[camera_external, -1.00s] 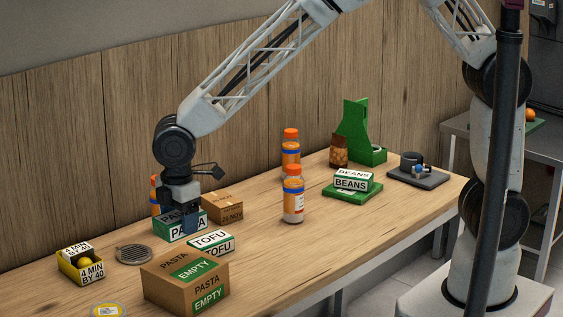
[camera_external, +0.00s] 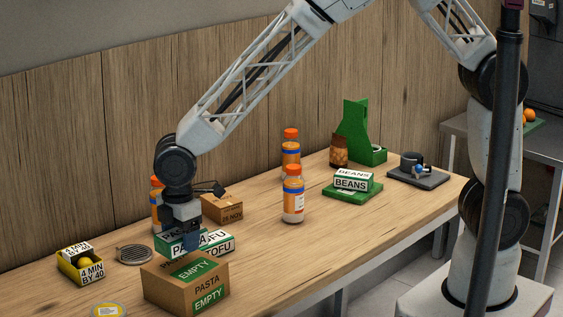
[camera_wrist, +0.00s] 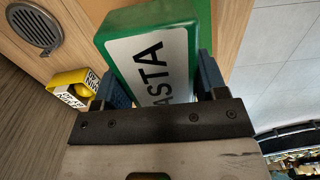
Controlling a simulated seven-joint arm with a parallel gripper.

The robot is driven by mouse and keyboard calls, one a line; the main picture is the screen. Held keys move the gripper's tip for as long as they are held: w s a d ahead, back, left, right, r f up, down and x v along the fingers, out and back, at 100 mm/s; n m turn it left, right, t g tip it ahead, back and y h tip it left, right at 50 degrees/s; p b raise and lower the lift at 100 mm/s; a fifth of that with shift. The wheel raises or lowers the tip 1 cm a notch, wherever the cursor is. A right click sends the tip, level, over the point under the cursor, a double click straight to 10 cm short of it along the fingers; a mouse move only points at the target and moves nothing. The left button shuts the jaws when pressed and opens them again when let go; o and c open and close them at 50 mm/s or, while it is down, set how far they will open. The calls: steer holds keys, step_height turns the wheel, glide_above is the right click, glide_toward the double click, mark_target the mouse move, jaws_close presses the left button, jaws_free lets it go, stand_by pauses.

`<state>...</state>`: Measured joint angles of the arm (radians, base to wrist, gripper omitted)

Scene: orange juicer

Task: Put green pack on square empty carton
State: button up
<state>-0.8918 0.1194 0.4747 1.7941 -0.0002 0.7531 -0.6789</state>
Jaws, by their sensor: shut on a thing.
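The green pack (camera_external: 172,242), with a white PASTA label, is held in my gripper (camera_external: 190,240). It is just above the back part of the brown square carton (camera_external: 160,284), which has green EMPTY labels. I cannot tell whether the pack touches the carton's top. In the wrist view the pack (camera_wrist: 125,62) sits between my two gripper fingers (camera_wrist: 160,85), tilted in the picture. Its near end is hidden by the gripper.
A TOFU pack (camera_external: 222,243) lies close behind the carton at right. A small brown box (camera_external: 222,207) and orange-capped bottles (camera_external: 293,203) stand farther back. A yellow box (camera_external: 72,266) and a round grate (camera_external: 134,254) are at left. Bare table lies right of the carton.

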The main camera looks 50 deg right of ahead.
mark_target(182, 251)
steer(key=shift+f, duration=2)
steer(key=shift+f, duration=0.1)
steer(key=o, duration=1)
step_height(182, 251, up, 12)
steer(key=shift+r, duration=0.15)
